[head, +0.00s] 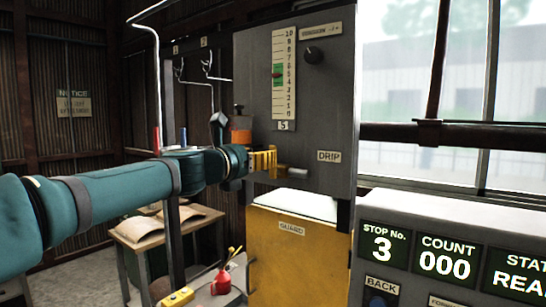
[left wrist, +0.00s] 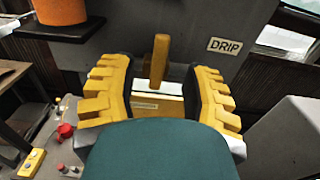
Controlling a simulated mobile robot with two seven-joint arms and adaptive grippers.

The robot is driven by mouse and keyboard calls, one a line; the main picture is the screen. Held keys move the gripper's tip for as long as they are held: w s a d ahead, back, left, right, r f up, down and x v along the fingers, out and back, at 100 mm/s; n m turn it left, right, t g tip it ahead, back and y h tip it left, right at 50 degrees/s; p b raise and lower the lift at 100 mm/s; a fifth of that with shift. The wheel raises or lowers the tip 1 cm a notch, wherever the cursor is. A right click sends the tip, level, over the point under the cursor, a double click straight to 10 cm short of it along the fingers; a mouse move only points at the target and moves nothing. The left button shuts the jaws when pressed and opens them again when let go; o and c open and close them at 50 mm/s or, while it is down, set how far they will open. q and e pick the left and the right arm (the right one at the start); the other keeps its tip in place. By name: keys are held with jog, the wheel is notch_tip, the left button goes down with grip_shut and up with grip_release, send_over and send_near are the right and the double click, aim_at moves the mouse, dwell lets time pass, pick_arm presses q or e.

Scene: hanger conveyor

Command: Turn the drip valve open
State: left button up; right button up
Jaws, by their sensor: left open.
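The drip valve's yellow lever (left wrist: 160,62) stands upright in the left wrist view, below and left of the DRIP label (left wrist: 225,46). My left gripper (head: 264,162) is at the front of the grey machine panel (head: 268,105), left of the DRIP label (head: 329,156) in the head view. Its two yellow fingers are open, one on each side of the lever, with gaps visible on both sides. In the head view the fingers largely hide the lever. My right gripper is not in view.
A yellow GUARD box (head: 290,255) stands below the panel. A display console (head: 450,215) is at the right.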

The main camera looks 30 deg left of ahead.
aim_at(272, 172)
pick_arm(q)
jog(key=w, duration=0.6)
jog(key=shift+d, duration=0.3)
jog(key=shift+s, duration=0.15)
grip_shut()
